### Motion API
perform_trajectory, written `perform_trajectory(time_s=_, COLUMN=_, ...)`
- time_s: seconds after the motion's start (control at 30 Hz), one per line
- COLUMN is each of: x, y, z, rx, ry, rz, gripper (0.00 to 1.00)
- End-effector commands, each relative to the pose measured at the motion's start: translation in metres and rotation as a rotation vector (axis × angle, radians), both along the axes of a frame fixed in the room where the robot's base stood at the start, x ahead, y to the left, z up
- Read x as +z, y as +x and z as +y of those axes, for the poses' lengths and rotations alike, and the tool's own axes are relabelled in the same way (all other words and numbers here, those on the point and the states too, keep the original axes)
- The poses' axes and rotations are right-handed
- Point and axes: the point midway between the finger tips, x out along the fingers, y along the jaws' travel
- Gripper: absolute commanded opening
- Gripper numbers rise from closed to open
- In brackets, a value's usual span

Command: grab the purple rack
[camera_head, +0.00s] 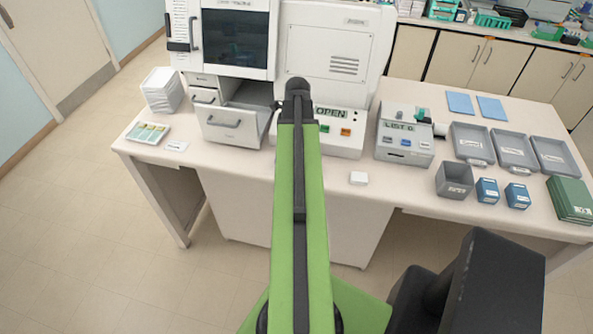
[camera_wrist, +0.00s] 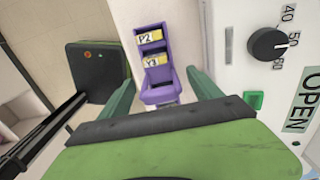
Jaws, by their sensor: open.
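The purple rack (camera_wrist: 159,95) shows in the wrist view, ahead of my gripper, with its lower end between the fingers. It holds items with yellow labels, marked P2 (camera_wrist: 151,38) and what looks like Y3 (camera_wrist: 155,60). My gripper (camera_wrist: 160,77) is open, one green finger on each side of the rack. I cannot tell whether either finger touches it. In the head view the rack is not visible, and my arm hides part of the machine front and the gripper.
A machine (camera_head: 335,55) with an open drawer (camera_head: 228,128) stands on the bench. Its panel reading OPEN, with a black dial (camera_wrist: 267,44), is right of the rack in the wrist view. A control box (camera_head: 405,146) and grey trays (camera_head: 472,143) stand farther right.

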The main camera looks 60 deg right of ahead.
Motion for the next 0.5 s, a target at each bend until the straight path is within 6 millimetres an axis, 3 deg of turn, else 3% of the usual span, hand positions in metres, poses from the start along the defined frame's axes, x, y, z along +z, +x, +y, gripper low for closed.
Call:
perform_trajectory(time_s=0.2, x=0.0007, y=-0.0002, z=-0.0002, rx=0.000, ry=0.000, rz=0.000, gripper=0.71)
perform_trajectory(time_s=0.5, x=0.0007, y=-0.0003, z=-0.0002, rx=0.000, ry=0.000, rz=0.000, gripper=0.32)
